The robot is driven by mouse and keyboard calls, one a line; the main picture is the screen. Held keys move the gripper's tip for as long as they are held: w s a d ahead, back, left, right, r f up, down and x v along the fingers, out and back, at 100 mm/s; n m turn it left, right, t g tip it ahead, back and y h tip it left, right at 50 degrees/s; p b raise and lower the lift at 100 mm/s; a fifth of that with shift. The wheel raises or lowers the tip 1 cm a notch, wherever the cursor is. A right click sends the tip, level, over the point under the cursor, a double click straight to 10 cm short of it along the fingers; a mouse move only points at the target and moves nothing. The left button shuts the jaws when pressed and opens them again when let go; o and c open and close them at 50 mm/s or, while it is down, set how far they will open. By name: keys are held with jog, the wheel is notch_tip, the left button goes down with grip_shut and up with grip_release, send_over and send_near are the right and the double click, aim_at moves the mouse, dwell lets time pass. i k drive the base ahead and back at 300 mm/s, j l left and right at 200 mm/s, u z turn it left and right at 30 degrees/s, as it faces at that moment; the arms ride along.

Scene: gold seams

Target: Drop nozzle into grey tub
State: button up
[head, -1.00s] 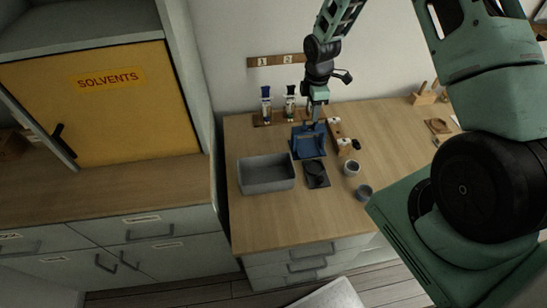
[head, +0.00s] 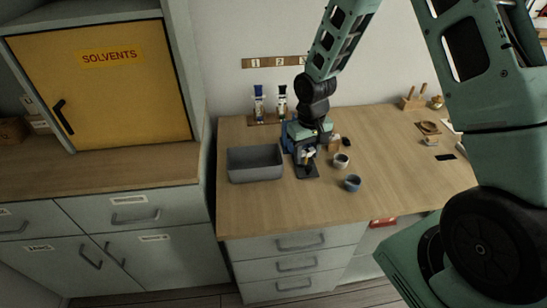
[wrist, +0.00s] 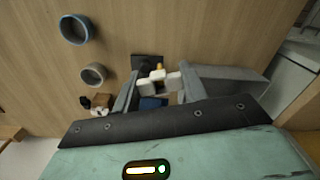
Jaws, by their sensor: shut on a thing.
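The nozzle (wrist: 158,75), a small pale piece with a yellowish tip, is between my gripper's two fingers in the wrist view. My gripper (wrist: 157,82) is shut on it. In the head view my gripper (head: 307,160) is low over the black pad, just right of the grey tub. The grey tub (head: 255,176) is an open rectangular box on the bench; it also shows right of the fingers in the wrist view (wrist: 228,88). The tub's floor is mostly hidden.
A black pad (head: 306,173) lies under my gripper, with a blue stand (head: 289,140) behind. A pale cup (head: 341,161) and a blue-grey cup (head: 353,183) stand to the right. Two tubes (head: 270,103) stand at the back. The bench front is clear.

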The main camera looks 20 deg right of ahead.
aim_at(243, 166)
jog(key=i+j+z, duration=0.15)
jog(key=j, duration=0.3)
jog(key=i+j+z, duration=0.15)
jog(key=j, duration=0.3)
jog(key=i+j+z, duration=0.15)
jog(key=j, duration=0.3)
jog(key=i+j+z, duration=0.15)
jog(key=j, duration=0.35)
jog(key=k, duration=0.05)
